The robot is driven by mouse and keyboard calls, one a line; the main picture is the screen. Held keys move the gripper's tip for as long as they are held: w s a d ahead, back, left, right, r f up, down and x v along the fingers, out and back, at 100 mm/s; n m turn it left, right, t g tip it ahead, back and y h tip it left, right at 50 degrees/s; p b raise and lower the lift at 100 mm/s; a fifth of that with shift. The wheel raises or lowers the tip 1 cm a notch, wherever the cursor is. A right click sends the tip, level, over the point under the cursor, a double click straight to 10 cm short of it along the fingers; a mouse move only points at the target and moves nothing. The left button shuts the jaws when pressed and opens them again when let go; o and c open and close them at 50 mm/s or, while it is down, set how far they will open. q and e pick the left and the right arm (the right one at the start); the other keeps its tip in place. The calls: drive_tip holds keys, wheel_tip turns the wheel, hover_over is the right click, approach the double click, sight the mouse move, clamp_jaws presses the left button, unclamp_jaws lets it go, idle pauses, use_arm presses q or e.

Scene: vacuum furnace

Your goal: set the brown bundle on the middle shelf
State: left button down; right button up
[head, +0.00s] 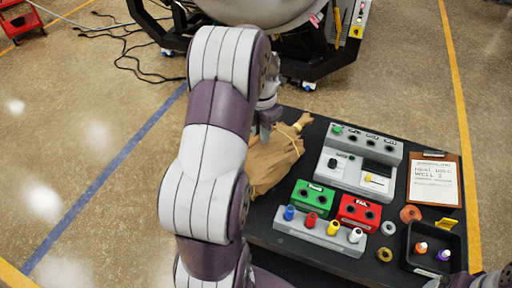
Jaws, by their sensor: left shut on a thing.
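The brown bundle (275,158) is a crumpled brown sack with a tied neck and a yellowish tie near its upper right end. It is at the left edge of the black table, partly hidden behind my left arm. My left gripper (268,120) is at the bundle's upper end, shut on it; its fingertips are mostly hidden. I cannot tell whether the bundle touches the table. No shelf is clearly visible.
The black table (292,246) holds a grey instrument block (358,160), green (312,198) and red (358,212) boxes, a rack of coloured plugs (320,230), a clipboard (434,180) and a black tray (436,262). A large round machine (290,38) stands beyond. Cables lie on the floor upper left.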

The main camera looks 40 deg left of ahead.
sight(255, 148)
use_arm(q)
drive_tip(key=shift+s+a+f, duration=0.3)
drive_tip(key=shift+s+a, duration=0.2)
drive_tip(key=shift+s, duration=0.15)
wheel_tip(255, 148, down, 4)
drive_tip(key=shift+a+f+p, duration=0.1)
drive_tip(key=shift+a+p, duration=0.05)
drive_tip(key=shift+p, duration=0.85)
drive_tip(key=shift+f, duration=0.1)
drive_tip(key=c, duration=1.5)
unclamp_jaws()
drive_tip(key=shift+s+f, duration=0.1)
drive_tip(key=o, duration=0.4)
drive_tip(key=shift+o, duration=0.2)
